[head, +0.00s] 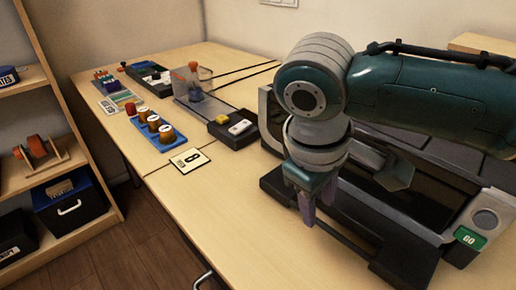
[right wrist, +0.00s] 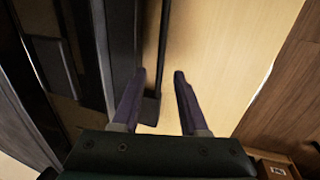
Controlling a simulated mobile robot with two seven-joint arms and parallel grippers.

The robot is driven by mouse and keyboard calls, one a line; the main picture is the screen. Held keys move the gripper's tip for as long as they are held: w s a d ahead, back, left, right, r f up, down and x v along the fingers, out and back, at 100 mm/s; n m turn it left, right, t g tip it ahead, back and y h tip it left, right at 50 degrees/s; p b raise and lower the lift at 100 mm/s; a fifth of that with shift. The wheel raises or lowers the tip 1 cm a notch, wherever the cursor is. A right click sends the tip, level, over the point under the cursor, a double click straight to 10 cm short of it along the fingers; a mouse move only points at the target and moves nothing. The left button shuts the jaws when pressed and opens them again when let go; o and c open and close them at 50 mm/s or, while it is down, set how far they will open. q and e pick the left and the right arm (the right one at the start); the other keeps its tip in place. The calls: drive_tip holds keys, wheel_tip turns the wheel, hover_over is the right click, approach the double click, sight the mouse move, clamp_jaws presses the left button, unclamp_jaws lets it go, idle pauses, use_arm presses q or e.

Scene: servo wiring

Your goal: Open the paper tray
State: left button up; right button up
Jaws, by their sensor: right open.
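A dark printer-like machine (head: 435,205) with a grey casing and a green GO label stands on the table at the right in the head view. A dark tray front (head: 276,186) sticks out low along its near left side, partly hidden by my right arm. My right gripper (head: 308,212) points down over this edge with its purple fingers apart. In the right wrist view, the gripper (right wrist: 161,75) is open. A thin dark bar (right wrist: 163,40), apparently the tray's edge, runs down between the fingers, closer to the left one. I cannot tell whether they touch. My left gripper is out of view.
A blue rack with several capped pieces (head: 152,128), a card marked 8 (head: 190,160) and a black box with a yellow button (head: 228,128) lie farther left. A wooden shelf (head: 78,140) stands left. The table's front is clear.

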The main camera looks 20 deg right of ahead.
sight(318, 220)
drive_tip(key=shift+b+x, duration=0.45)
drive_tip(key=shift+x, duration=1.25)
drive_tip(key=shift+c, duration=0.2)
clamp_jaws()
